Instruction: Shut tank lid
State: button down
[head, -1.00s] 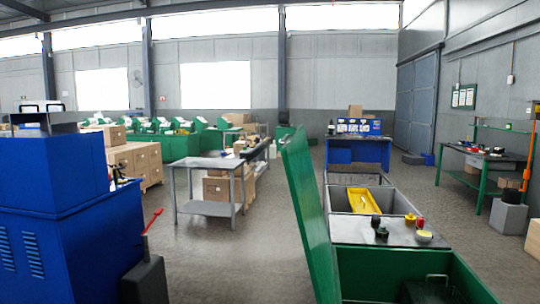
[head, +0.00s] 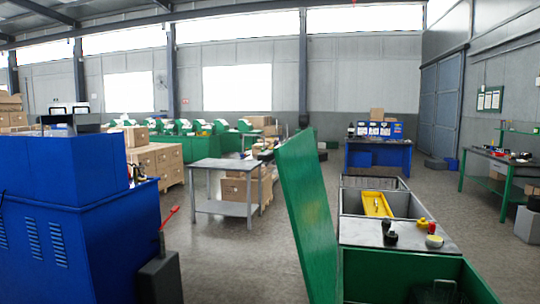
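A green tank (head: 372,270) stands at the bottom right of the head view, open at the top. Its green lid (head: 307,215) stands up along the tank's left side, tilted a little to the left. Something dark lies inside the tank at the bottom edge, too cut off to make out. My gripper is not in view.
Behind the tank are a grey worktop (head: 407,242) with small containers and a grey basin with a yellow tray (head: 377,204). A blue cabinet (head: 75,215) stands at left, a grey table (head: 226,187) further back. Grey floor (head: 235,262) lies clear between cabinet and lid.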

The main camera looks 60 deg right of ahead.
aim_at(296, 159)
jog(key=z, duration=0.15)
jog(key=i, duration=0.95)
jog(key=u, duration=0.1)
